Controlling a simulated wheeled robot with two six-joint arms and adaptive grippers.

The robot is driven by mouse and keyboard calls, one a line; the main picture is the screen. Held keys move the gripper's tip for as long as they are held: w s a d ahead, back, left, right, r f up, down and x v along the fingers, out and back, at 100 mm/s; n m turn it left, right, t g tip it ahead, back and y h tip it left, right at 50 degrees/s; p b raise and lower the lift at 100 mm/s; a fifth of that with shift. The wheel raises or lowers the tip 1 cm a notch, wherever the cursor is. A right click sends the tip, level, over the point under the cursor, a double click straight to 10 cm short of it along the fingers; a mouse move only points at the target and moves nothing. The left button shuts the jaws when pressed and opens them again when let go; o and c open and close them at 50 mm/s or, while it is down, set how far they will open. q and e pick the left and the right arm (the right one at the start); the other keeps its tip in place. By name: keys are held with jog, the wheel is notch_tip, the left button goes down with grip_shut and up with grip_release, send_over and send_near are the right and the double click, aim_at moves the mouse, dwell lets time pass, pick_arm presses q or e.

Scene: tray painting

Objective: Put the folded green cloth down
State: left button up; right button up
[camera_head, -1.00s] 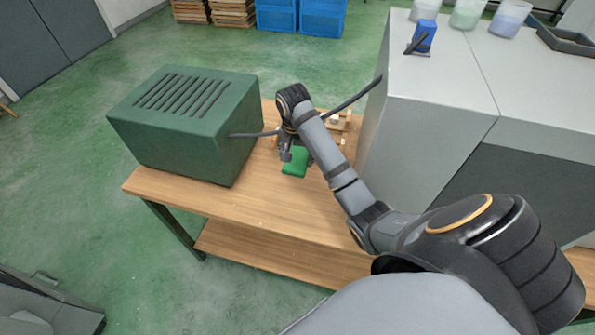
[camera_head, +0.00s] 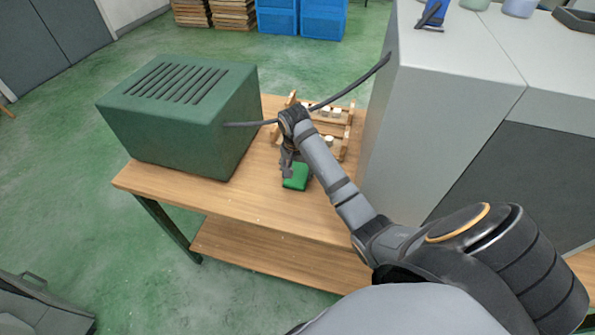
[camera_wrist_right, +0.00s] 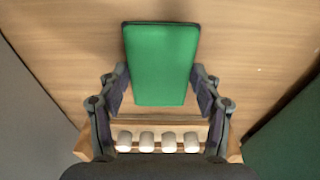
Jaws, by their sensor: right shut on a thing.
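The folded green cloth (camera_head: 296,178) is a small flat block over the wooden table (camera_head: 225,207), right of the green box. It also shows in the right wrist view (camera_wrist_right: 160,60), between the two fingers and reaching out past them. My right gripper (camera_head: 288,170) points down at the cloth and is shut on it; the fingers grip its sides in the wrist view (camera_wrist_right: 160,88). The cloth is very close to the tabletop; I cannot tell whether it touches. My left gripper is not in view.
A green vented box (camera_head: 180,120) stands on the table to the left. A wooden rack (camera_head: 345,120) with white pieces lies behind the gripper. A tall grey cabinet (camera_head: 440,110) borders the right. The table's front part is bare.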

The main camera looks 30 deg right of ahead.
aim_at(298, 173)
jog(key=o, duration=1.2)
jog(key=shift+f, duration=0.1)
notch_tip(298, 173, up, 3)
jog(key=shift+a+r, duration=0.1)
jog(key=shift+r, duration=0.1)
notch_tip(298, 173, up, 9)
jog(key=p, duration=0.9)
jog(key=shift+s+a, duration=0.45)
jog(key=shift+f, duration=0.1)
